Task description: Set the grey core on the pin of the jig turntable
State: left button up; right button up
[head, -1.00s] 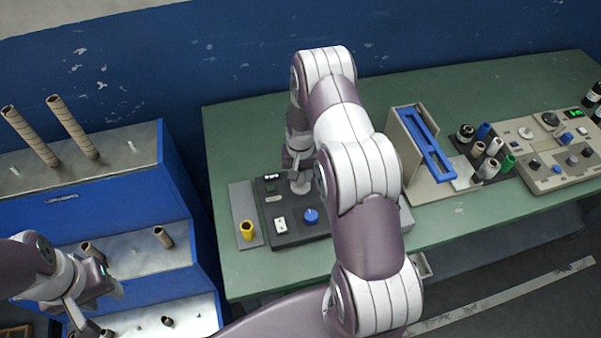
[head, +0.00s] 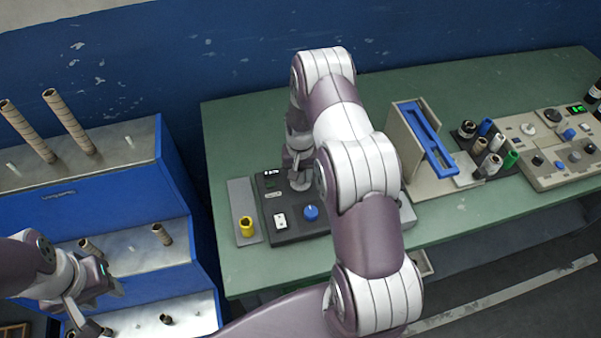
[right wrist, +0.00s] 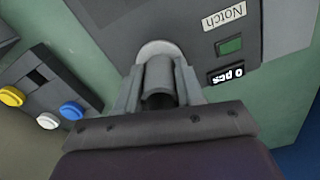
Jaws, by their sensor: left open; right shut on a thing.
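The grey core (right wrist: 158,75) is between the fingers of my right gripper (right wrist: 160,88) in the right wrist view. My right gripper is shut on it, directly over the pale round jig turntable (right wrist: 158,47). In the head view my right gripper (head: 299,165) is low over the turntable (head: 299,183), partly behind my arm. The core is not clear there, and the pin is hidden. I cannot tell whether the core touches the turntable. My left gripper (head: 80,302) is open and empty in front of the blue rack (head: 117,188).
The dark jig panel (head: 295,226) has a blue knob (head: 311,212) and a white switch. A yellow piece (head: 246,227) stands on the grey plate to its left. A beige holder (head: 424,160) and several small rolls stand to the right. The green table's (head: 236,132) back left is clear.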

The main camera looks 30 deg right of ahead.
jog(key=shift+f, duration=0.15)
jog(key=o, duration=1.6)
notch_tip(320, 180, up, 8)
jog(key=p, duration=0.5)
jog(key=shift+p, duration=0.35)
